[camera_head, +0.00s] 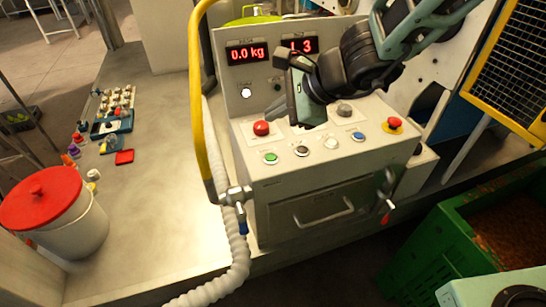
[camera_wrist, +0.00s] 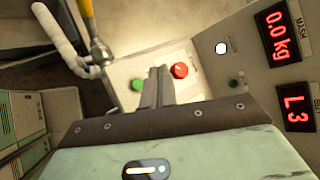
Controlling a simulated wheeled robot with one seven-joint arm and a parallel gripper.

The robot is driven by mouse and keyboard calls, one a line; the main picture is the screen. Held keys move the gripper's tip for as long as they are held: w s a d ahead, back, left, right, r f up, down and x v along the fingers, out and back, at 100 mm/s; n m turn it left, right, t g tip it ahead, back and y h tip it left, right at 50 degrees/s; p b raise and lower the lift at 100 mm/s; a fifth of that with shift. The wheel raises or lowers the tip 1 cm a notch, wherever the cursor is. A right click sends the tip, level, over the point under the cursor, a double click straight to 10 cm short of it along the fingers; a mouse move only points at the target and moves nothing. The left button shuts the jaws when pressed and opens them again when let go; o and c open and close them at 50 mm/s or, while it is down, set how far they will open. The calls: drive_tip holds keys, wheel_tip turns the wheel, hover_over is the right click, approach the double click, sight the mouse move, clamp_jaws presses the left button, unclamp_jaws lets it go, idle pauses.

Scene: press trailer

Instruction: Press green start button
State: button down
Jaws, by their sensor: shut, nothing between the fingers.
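The green button (camera_head: 270,158) is at the left end of the front row on the console's sloped panel. In the wrist view, the green button (camera_wrist: 137,84) shows just left of my fingertips, with a red button (camera_wrist: 180,70) just right of them. My gripper (camera_wrist: 158,70) is shut with nothing between its fingers. In the head view, my gripper hangs over the panel, above and right of the green button and apart from it. The wrist view does not show clearly how high the fingertips are above the panel.
The console (camera_head: 325,188) also has a red mushroom button (camera_head: 261,128), black, white and blue buttons, and a red emergency stop (camera_head: 394,123). A yellow pipe (camera_head: 200,100) and white hose (camera_head: 236,255) run along its left side. A green crate (camera_head: 440,245) stands at right.

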drive_tip(key=shift+f, duration=0.15)
drive_tip(key=b, duration=0.7)
hover_over(276, 159)
wheel_tip(276, 159, down, 8)
drive_tip(key=shift+r, duration=0.1)
drive_tip(key=shift+f+b, duration=0.35)
drive_tip(key=shift+f+b, duration=0.25)
drive_tip(key=shift+b, duration=0.2)
idle(1.2)
drive_tip(key=shift+f+b, duration=0.15)
drive_tip(key=shift+b, duration=0.15)
drive_tip(key=shift+f+b, duration=0.4)
drive_tip(key=shift+b, duration=0.15)
idle(0.8)
drive_tip(key=shift+r, duration=0.1)
drive_tip(key=shift+s+r+p, duration=0.1)
drive_tip(key=shift+r+p, duration=0.4)
drive_tip(key=shift+r, duration=0.25)
